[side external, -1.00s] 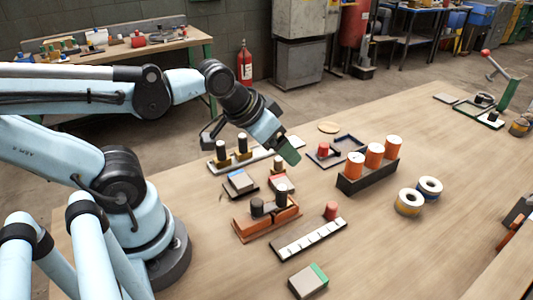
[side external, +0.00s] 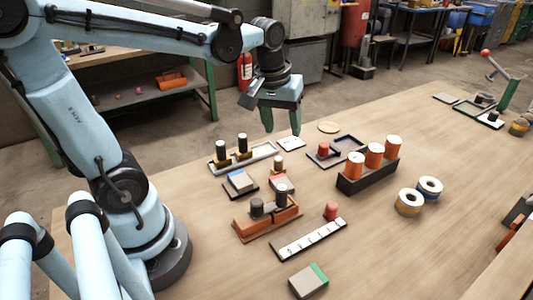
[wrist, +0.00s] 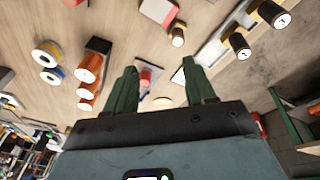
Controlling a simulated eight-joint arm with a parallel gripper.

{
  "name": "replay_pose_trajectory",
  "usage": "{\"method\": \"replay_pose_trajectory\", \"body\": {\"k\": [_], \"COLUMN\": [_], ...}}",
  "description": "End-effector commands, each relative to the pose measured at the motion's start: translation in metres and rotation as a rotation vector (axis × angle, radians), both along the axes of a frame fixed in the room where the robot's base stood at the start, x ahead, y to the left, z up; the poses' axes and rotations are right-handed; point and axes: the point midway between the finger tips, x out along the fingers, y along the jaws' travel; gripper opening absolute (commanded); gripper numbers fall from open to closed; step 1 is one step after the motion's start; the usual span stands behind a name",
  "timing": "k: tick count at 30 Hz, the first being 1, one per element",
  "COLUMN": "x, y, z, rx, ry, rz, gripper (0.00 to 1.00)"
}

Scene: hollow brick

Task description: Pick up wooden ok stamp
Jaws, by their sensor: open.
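Several stamps with dark handles and wooden-looking bases are in view, and I cannot read which one is marked OK. Two stand upright in a pale tray, a left one (side external: 222,152) and a right one (side external: 243,146). My gripper (side external: 282,122) is open and empty, fingers pointing down, above the table's far side behind the stamps. In the wrist view its green fingers (wrist: 160,66) are spread with nothing between them.
A white card (side external: 291,143) and a round wooden disc (side external: 328,127) lie near my gripper. A black rack (side external: 365,177) with orange rolls stands to the right.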

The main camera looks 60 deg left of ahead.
Motion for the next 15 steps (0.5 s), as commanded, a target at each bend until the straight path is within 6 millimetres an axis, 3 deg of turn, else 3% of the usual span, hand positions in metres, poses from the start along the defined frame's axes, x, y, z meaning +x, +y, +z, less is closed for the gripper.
{"method": "replay_pose_trajectory", "body": {"k": [6, 15], "x": [0.018, 0.023], "y": [0.024, 0.033], "z": [-0.008, -0.020], "rx": [-0.054, -0.070], "ry": [0.150, 0.211], "rz": [0.249, 0.350], "gripper": [0.55, 0.55]}}
